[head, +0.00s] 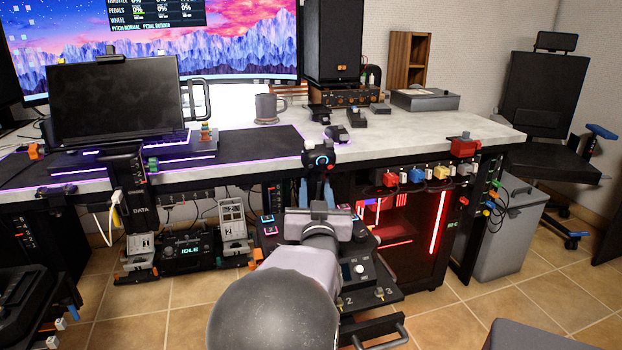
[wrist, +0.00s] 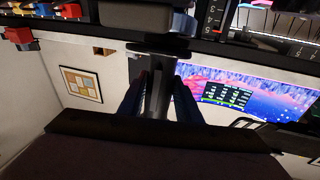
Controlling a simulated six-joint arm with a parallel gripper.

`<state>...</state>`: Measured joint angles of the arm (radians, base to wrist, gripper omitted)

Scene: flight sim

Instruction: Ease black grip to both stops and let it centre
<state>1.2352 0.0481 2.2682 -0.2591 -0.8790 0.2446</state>
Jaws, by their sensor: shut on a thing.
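The black grip (head: 318,160) stands in front of the desk's front edge, near the middle of the head view. It has a rounded head with small blue and orange lights, and looks about upright. My gripper (head: 317,192) reaches it from below and in front, its blue fingers on either side of the shaft. In the wrist view, which looks upside down, the two dark blue fingers of my gripper (wrist: 157,95) close around the grip's dark shaft (wrist: 157,88). My wrist and arm hide the base of the grip in the head view.
A control panel (head: 362,268) with knobs sits right of my wrist. A red-lit computer case (head: 400,235) stands under the desk (head: 430,125). A mug (head: 267,108) and a dark screen (head: 117,97) are behind. A grey bin (head: 510,230) stands at the right.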

